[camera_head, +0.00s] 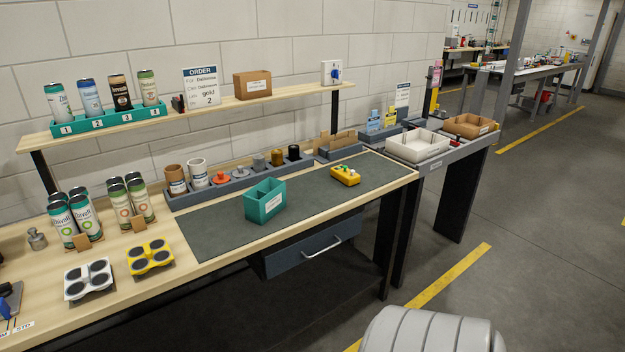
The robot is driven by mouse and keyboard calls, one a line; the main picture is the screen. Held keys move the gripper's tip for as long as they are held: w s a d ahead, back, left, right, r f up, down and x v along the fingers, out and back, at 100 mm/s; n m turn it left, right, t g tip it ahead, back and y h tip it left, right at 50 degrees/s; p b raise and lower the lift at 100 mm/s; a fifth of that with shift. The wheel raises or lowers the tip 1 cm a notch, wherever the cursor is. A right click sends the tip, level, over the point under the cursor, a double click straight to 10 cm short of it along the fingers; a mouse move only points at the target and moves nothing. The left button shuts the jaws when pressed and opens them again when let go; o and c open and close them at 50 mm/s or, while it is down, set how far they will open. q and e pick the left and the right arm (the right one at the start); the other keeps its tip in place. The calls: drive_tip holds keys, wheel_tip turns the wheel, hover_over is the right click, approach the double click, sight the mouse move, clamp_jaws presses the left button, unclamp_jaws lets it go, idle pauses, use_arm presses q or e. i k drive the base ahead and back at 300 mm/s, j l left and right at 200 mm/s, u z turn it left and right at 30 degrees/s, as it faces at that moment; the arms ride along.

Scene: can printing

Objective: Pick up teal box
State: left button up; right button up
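The teal box (262,211) stands upright on the dark grey mat (215,240) near the middle of the workbench. It is open at the top, has a divider inside and a white label on its front. It looks empty, though its floor is partly hidden. Neither of my grippers shows in the head view. A rounded grey part at the bottom right looks like part of my own body, well apart from the box.
A yellow block (345,175) with small coloured pieces lies right of the box. Behind runs a grey rack (212,192) of cups and parts. Several cans stand left, near a yellow holder (150,257) and white holder (88,279). A shelf (215,109) hangs above.

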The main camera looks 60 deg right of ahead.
sight(263, 201)
drive_tip(key=z, duration=1.65)
drive_tip(key=i+j, duration=0.1)
